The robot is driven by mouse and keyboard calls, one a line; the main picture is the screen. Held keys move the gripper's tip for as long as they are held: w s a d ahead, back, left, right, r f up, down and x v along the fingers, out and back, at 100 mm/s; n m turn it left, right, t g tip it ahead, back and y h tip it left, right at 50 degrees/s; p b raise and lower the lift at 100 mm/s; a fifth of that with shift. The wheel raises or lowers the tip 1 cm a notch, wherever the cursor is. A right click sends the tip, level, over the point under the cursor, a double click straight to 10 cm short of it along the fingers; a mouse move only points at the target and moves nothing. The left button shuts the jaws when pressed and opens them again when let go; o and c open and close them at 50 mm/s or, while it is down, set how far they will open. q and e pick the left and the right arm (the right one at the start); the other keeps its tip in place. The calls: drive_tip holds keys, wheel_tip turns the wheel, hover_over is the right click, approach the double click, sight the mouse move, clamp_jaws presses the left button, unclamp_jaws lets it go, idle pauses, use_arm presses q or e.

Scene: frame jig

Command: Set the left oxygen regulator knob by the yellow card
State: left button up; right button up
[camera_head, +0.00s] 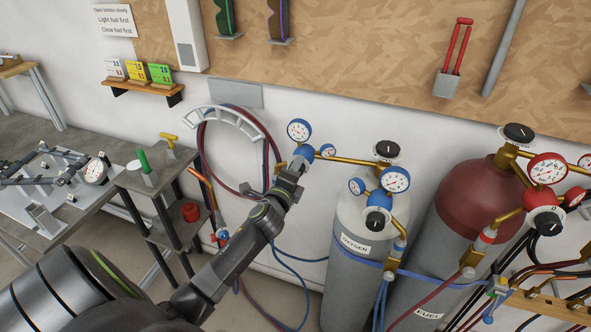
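The left oxygen regulator has a larger white-faced gauge (299,131) and a smaller blue-rimmed gauge (327,150). It sits on a brass pipe (352,160) left of the grey oxygen cylinder (347,262). My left gripper (296,167) is at the blue regulator body, just below the larger gauge. It covers the place where the knob would show, so the knob's setting is hidden. I cannot tell whether the fingers touch or grip it. The yellow card (136,71) stands on a wall shelf between a white and a green card; its figures are too small to read surely. My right gripper is not in view.
A second oxygen regulator has a gauge (396,179) and a black knob (378,221). The dark red fuel cylinder (478,207) stands to the right with its red gauge (547,168). Hoses hang on a wall rack (228,113). A grey workbench (42,133) is at left.

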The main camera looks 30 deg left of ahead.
use_arm(q)
drive_tip(key=o, duration=0.4)
drive_tip(key=shift+o, duration=0.2)
drive_tip(key=shift+s, duration=0.1)
drive_tip(key=b+v, duration=0.3)
drive_tip(key=v, duration=1.4)
drive_tip(key=shift+d, duration=0.15)
